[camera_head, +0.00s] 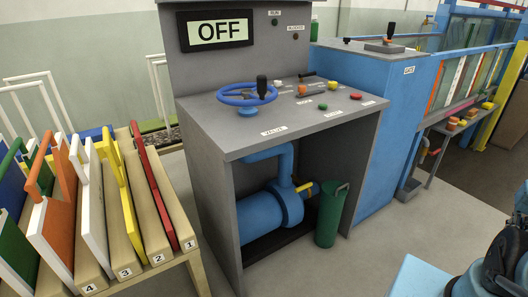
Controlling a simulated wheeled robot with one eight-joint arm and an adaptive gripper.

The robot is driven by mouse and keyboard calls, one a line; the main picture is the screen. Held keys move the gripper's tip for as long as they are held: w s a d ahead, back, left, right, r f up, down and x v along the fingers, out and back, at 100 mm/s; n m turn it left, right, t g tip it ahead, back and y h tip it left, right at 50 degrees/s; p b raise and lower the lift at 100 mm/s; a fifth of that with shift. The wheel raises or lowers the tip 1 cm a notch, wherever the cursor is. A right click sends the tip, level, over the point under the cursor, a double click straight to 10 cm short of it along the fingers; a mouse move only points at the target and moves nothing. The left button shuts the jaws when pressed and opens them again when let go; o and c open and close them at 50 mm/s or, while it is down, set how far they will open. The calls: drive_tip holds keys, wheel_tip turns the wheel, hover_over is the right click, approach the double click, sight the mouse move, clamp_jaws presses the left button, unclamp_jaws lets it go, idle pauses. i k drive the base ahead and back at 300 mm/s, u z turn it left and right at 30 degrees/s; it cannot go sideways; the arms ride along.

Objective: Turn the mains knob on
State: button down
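The grey control console (222,108) stands in the middle of the head camera view. Its upright display (219,30) reads OFF. Two small lamps on the upright panel look dark. My arm shows in part at the lower right, well apart from the console; my gripper's fingers do not show.
A blue handwheel (247,96) with a black handle stands on the console's left. A blue pump (262,212) and a green cylinder (331,214) are below. A rack of coloured boards (156,259) stands left, a blue cabinet (372,130) right. Floor in front is clear.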

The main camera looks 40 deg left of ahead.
sight(332, 85)
drive_tip(key=k, duration=1.2)
drive_tip(key=u, duration=1.45)
drive_tip(key=i, duration=1)
drive_tip(key=z, duration=0.05)
